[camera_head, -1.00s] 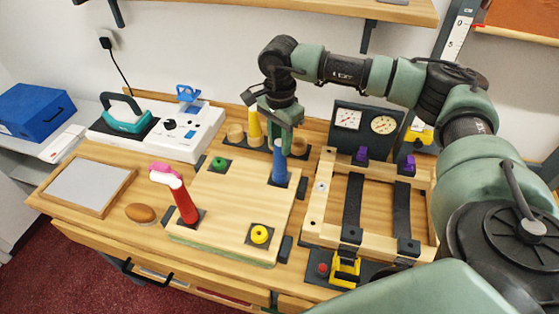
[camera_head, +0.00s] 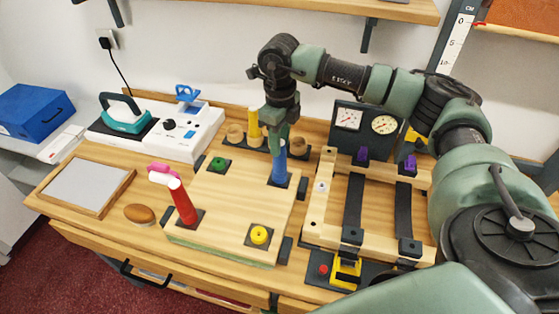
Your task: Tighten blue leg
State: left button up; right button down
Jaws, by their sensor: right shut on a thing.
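The blue leg (camera_head: 280,167) stands upright in a dark square socket at the back right corner of the wooden board (camera_head: 228,205). My right gripper (camera_head: 277,142) comes down from above and is shut on the upper part of the blue leg. Its fingers hide the top of the leg. I cannot tell how deep the leg sits in its socket. My left gripper is not in view.
A red leg (camera_head: 183,203) with a pink top stands at the board's left front. Green (camera_head: 218,163) and yellow (camera_head: 259,234) round pieces sit in other corners. A yellow leg (camera_head: 254,125) stands behind. A wooden frame with black straps (camera_head: 354,205) lies close on the right.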

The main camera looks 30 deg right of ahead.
jog(key=c, duration=1.3)
grip_release()
jog(key=shift+f+n+b, duration=0.15)
jog(key=shift+n+b, duration=0.3)
jog(key=shift+n, duration=0.45)
jog(key=n+b, duration=0.1)
jog(key=n, duration=0.4)
jog(key=n+b, duration=0.2)
jog(key=n, duration=0.4)
jog(key=shift+n, duration=1.1)
